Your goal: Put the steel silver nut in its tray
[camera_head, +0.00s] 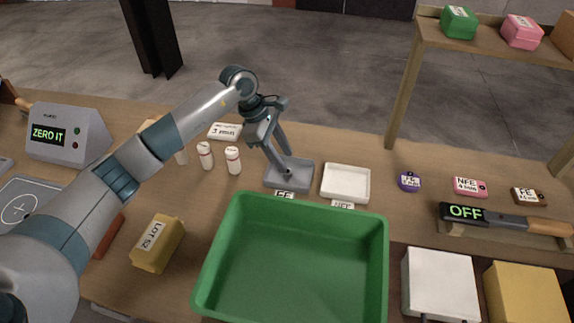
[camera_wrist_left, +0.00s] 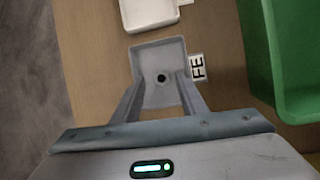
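The grey tray labelled FE (camera_head: 273,181) stands on the table behind the green bin; it also shows in the left wrist view (camera_wrist_left: 145,53). A small dark round thing (camera_wrist_left: 161,78), apparently the nut, lies on the tray floor near its middle. Its steel colour cannot be made out. My left gripper (camera_head: 284,160) is over the tray, and its fingers (camera_wrist_left: 160,98) are spread apart with nothing held between them. The dark spot lies ahead of and between the fingertips in the wrist view. My right gripper is not in view.
A white tray (camera_head: 346,196) labelled NFE stands right of the grey one. The large green bin (camera_head: 380,250) is in front and looks empty. A shelf (camera_head: 480,48) rises at the right.

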